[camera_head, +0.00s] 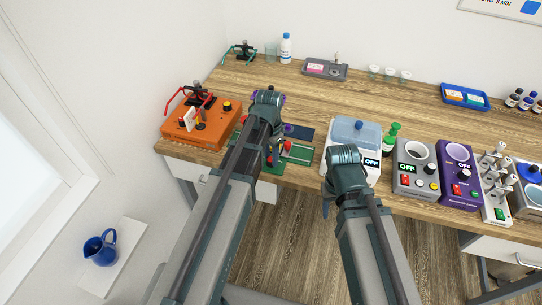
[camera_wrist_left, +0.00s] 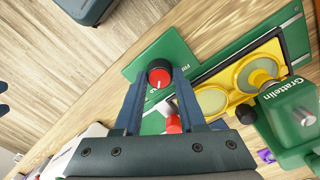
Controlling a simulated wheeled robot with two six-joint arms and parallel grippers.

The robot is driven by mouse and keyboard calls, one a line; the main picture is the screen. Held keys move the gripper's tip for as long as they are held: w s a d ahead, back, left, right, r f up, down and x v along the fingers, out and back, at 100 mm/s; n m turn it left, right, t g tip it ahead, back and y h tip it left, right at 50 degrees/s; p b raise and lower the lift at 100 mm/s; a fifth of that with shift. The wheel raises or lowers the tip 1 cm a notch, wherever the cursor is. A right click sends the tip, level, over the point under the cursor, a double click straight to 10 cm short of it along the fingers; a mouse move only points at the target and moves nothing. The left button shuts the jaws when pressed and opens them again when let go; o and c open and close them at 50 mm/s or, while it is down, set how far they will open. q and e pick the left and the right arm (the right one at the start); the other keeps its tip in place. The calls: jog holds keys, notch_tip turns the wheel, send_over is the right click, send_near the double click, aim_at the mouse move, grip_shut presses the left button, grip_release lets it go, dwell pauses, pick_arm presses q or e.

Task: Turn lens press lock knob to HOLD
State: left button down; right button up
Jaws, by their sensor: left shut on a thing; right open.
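The green lens press (camera_wrist_left: 163,57), with a yellow frame (camera_wrist_left: 222,74) around round discs, lies across the left wrist view. Its red lock knob (camera_wrist_left: 159,77) has a black rim and a pale pointer mark. My left gripper (camera_wrist_left: 160,84) is shut on the knob, one finger on each side. Part of a label shows beside the knob, but I cannot read it surely. A red-ended part (camera_wrist_left: 173,123) shows between the fingers. In the head view my left gripper (camera_head: 273,157) is over the press's green base (camera_head: 299,153). My right gripper (camera_head: 326,207) is open and empty, in front of the table edge.
An orange device (camera_head: 190,136) stands left of the press. A white device (camera_head: 352,133) with an OFF display stands to the right, then grey (camera_head: 415,180) and purple (camera_head: 459,183) devices. The tabletop (camera_head: 300,95) behind the press is mostly clear.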

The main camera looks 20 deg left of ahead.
aim_at(270, 158)
pick_arm(q)
jog(key=shift+c, duration=2.4)
grip_release()
jog(key=shift+r, duration=0.1)
notch_tip(270, 158, up, 14)
jog(key=p, duration=1.3)
jog(key=shift+w+a+f+p, duration=0.15)
jog(key=shift+a+f+p, duration=0.05)
jog(key=shift+p, duration=0.2)
jog(key=s+d+f+n+b, duration=0.1)
jog(key=s+d+f+b, duration=0.2)
jog(key=s+d, duration=0.2)
jog(key=s+d+f+n+y+b, duration=0.1)
jog(key=s+d+f+n+b, duration=0.1)
jog(key=s+d, duration=0.4)
jog(key=s+f+b, duration=0.1)
jog(key=s, duration=0.3)
jog(key=shift+f+n+y+b, duration=0.3)
jog(key=shift+f+b, duration=0.05)
jog(key=shift+b, duration=0.05)
